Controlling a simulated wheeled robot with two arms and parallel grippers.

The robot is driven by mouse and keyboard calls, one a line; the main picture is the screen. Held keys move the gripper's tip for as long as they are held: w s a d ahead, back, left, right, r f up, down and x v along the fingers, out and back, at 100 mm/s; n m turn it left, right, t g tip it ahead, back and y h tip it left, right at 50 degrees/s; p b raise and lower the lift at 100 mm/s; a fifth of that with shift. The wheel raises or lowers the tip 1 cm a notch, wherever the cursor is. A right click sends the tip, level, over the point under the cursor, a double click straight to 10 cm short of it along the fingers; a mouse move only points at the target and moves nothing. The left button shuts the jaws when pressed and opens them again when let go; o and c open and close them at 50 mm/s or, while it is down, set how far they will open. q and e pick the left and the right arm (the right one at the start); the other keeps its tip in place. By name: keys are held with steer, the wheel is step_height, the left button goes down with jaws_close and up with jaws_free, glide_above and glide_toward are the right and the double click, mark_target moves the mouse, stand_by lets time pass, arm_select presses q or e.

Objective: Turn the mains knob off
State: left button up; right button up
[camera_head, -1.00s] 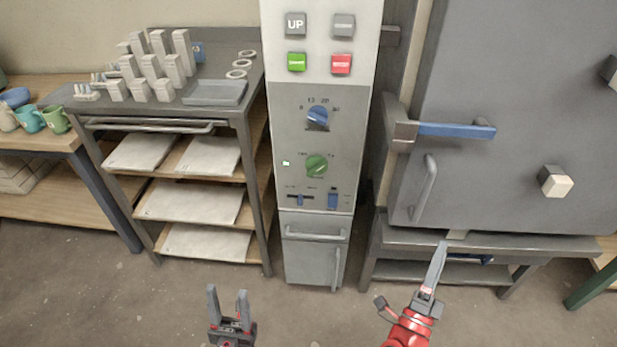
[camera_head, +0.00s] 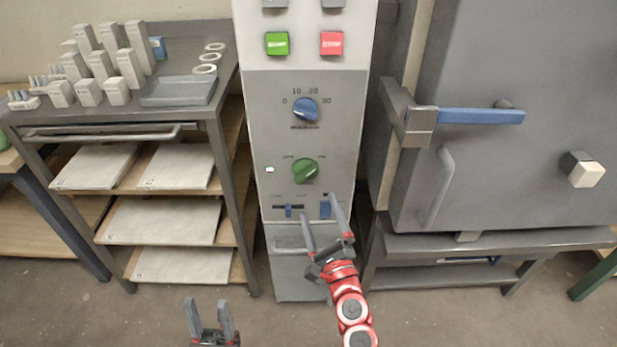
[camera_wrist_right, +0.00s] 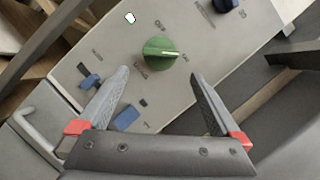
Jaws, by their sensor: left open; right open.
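The green knob (camera_head: 306,171) sits on the grey panel of the control cabinet (camera_head: 262,140), with small markings around it, one at upper left and one at upper right. It also shows in the right wrist view (camera_wrist_right: 160,53), just beyond and between the open fingertips, with a pale pointer line. My right gripper (camera_head: 322,212) is open and empty, below the green knob and in front of the panel's lower part. It also shows in the right wrist view (camera_wrist_right: 160,75). My left gripper (camera_head: 209,304) is open and empty, low in front of the shelf rack.
Above is a blue dial (camera_head: 305,109) with numbers, and green (camera_head: 277,44) and red (camera_head: 331,43) buttons. Below are a blue slider (camera_head: 289,210) and a blue switch (camera_head: 325,209). A kiln door (camera_head: 520,170) stands right, a shelf rack (camera_head: 228,150) left.

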mark_target(306, 172)
steer(key=x, duration=0.9)
steer(key=shift+w+p, duration=0.15)
steer(key=shift+p, duration=0.15)
steer(key=shift+c, duration=0.2)
